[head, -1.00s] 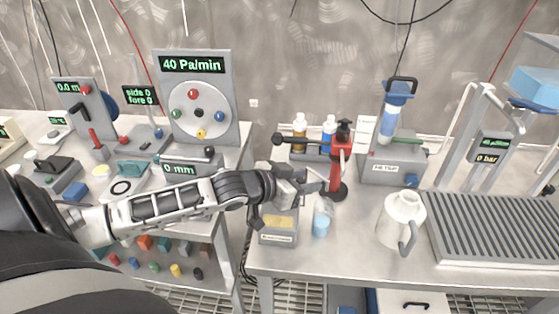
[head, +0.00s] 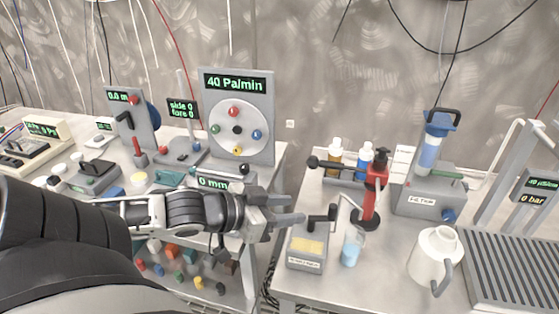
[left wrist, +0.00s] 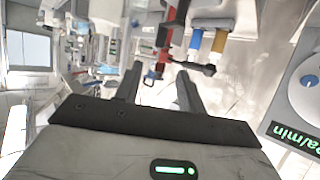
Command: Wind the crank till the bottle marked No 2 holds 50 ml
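A red stand (head: 375,190) with a black top stands on the right bench. A dark bar with a black knob (head: 313,162) reaches left from it, resembling a crank arm. Behind are an amber bottle (head: 335,157) and a blue bottle (head: 364,162); no No 2 mark or level is readable. A small clear vessel (head: 352,247) with light blue liquid stands at the stand's foot. My left gripper (head: 290,210) is open and empty, left of the stand and apart from the bar. In the left wrist view the bar (left wrist: 195,67) lies beyond the open fingers (left wrist: 158,86). My right gripper is out of view.
A grey box (head: 306,260) with a yellow top and black lever stands just below my left fingers. A white jug (head: 432,257), a filter unit (head: 425,200) and a ribbed tray (head: 510,270) stand to the right. A gap separates the two benches.

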